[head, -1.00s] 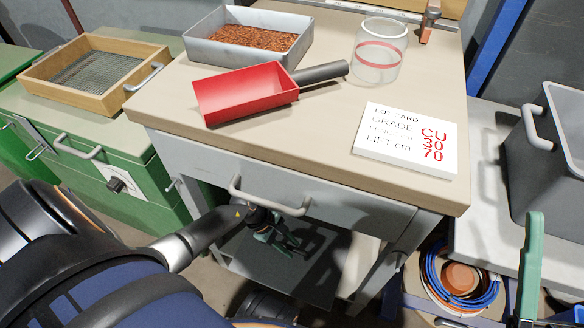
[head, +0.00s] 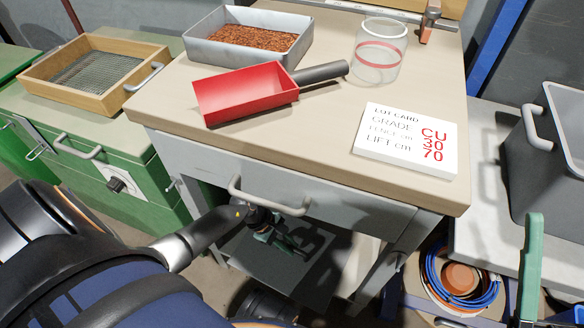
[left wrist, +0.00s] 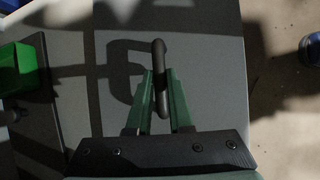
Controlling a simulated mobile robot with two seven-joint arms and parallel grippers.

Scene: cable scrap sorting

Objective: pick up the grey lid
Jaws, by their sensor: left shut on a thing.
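The grey lid (left wrist: 215,65) fills the middle of the left wrist view as a flat grey plate with a dark upright bar handle (left wrist: 160,55). In the head view the grey plate (head: 243,254) shows below the bench drawer, partly in shadow. My left gripper (left wrist: 160,88) has its green fingers shut on the lid's handle, one on each side of it. In the head view this gripper (head: 281,242) is under the drawer front, close to the plate.
The grey drawer handle (head: 268,197) and bench top (head: 320,130) are right above my left gripper. On top are a red scoop (head: 240,92), a tray of copper bits (head: 205,52), a clear jar (head: 380,55) and a lot card (head: 405,140). A cable coil (head: 460,275) lies to the right.

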